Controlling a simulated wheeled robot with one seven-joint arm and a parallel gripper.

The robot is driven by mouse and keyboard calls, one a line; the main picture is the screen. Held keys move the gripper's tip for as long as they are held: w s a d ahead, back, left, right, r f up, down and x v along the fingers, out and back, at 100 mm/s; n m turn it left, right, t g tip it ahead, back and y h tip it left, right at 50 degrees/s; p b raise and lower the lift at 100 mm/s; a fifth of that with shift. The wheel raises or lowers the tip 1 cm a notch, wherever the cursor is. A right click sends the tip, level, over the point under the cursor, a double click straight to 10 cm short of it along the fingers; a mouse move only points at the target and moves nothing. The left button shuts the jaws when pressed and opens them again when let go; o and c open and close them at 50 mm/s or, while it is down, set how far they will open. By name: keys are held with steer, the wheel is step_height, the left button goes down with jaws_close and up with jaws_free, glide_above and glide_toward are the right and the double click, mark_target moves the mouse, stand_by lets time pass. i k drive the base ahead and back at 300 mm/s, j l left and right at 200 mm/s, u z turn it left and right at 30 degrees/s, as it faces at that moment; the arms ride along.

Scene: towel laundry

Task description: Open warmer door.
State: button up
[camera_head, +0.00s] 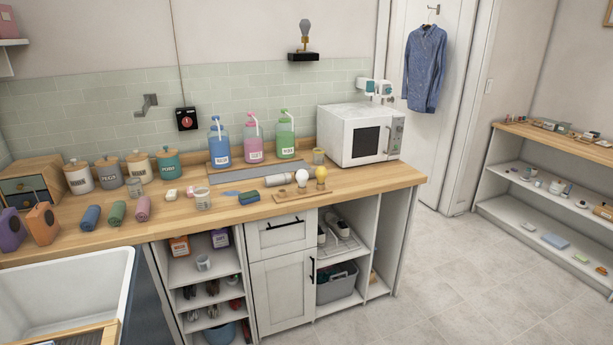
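A white microwave-like box, which looks like the warmer (345,113), stands at the right end of the wooden counter. Its front has a dark window (366,143) and faces toward the lower right. A grey strip (396,135) runs down the right side of the front; handle and controls are too small to tell apart there. Its door looks shut. Its inside is hidden. Three rolled towels, blue (91,217), green (117,212) and pink (143,207), lie on the left part of the counter. My gripper is not in view.
Blue (219,148), pink (253,146) and green (285,140) pump bottles stand left of the warmer. A wooden board with bulb-shaped items (300,193) lies in front. The floor (450,270) right of the counter is clear, up to a low shelf unit (540,215).

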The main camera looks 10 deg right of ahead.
mark_target(367, 140)
steer(key=i+l+u, duration=0.35)
steer(key=i+l, duration=0.75)
steer(key=i, duration=0.3)
steer(key=i+l+u, duration=0.35)
steer(key=i+l, duration=0.95)
steer(key=l, duration=0.15)
